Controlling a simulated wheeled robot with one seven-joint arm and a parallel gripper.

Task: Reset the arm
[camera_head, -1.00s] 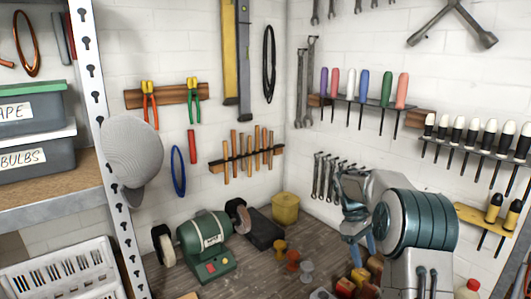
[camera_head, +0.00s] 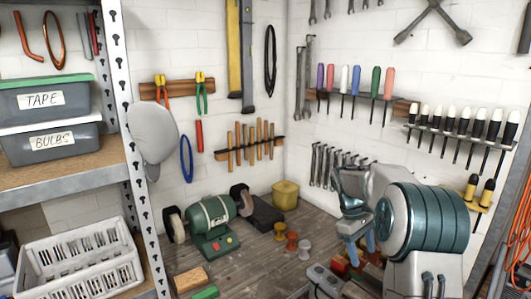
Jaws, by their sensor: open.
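My arm rises at the lower right, in front of the workbench (camera_head: 250,257). My gripper (camera_head: 362,250) points down, with blue fingertips showing above the right part of the bench. The fingers look apart and nothing shows between them. Part of the gripper and the bench behind it is hidden by my own arm links.
A green bench grinder (camera_head: 212,225) stands on the bench, with a yellow pot (camera_head: 285,195) and small spools (camera_head: 292,240) nearby. A metal shelf (camera_head: 70,180) with labelled bins and a white basket (camera_head: 80,262) fills the left. Screwdriver racks (camera_head: 460,135) line the right wall.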

